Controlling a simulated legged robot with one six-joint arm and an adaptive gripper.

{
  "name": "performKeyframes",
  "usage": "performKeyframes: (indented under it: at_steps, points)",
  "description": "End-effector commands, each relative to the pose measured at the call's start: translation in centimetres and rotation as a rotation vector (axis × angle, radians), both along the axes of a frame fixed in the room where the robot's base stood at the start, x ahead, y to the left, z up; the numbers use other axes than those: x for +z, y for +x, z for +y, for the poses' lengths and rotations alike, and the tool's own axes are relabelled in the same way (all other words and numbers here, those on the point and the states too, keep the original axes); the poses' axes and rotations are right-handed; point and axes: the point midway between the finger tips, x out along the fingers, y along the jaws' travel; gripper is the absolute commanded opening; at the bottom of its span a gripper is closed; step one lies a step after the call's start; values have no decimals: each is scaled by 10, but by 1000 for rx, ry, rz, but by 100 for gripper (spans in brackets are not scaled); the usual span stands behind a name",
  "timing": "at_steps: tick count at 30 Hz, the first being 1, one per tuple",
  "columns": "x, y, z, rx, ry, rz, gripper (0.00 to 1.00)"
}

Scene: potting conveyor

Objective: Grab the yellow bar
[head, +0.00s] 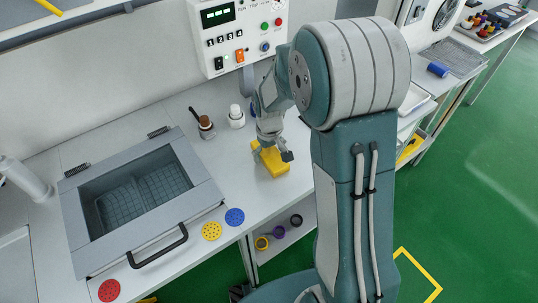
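The yellow bar (275,168) lies on the white worktop, right of the grey sink-like box and near the worktop's front edge. My gripper (271,151) points down directly over the bar. One finger shows at the bar's left side and the other at its right, spread apart. The gripper hides part of the bar's top. I cannot tell whether the fingers touch the bar.
A grey open box (135,200) with a front handle stands left. A brown-topped jar (206,128) and a white bottle (236,117) stand just behind-left of my gripper. A control panel (237,35) hangs behind. Blue (235,217) and yellow (211,231) discs lie in front.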

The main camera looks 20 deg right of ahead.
Motion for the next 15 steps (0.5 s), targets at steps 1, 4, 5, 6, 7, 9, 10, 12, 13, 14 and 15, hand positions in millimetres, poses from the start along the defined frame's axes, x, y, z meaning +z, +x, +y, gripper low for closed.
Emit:
performKeyframes:
  at_steps: [1,4,5,6,7,9,10,12,13,14,15]
  points:
    - [0,0,0,0,0,0,78]
    - [0,0,0,0,0,0,33]
    - [0,0,1,0,-1,0,23]
    - [0,0,1,0,-1,1,23]
    - [0,0,1,0,-1,1,23]
    - [0,0,1,0,-1,1,23]
    - [0,0,1,0,-1,1,23]
    - [0,0,1,0,0,1,22]
    - [0,0,1,0,0,1,22]
    - [0,0,1,0,0,1,22]
    - [1,0,1,0,0,1,22]
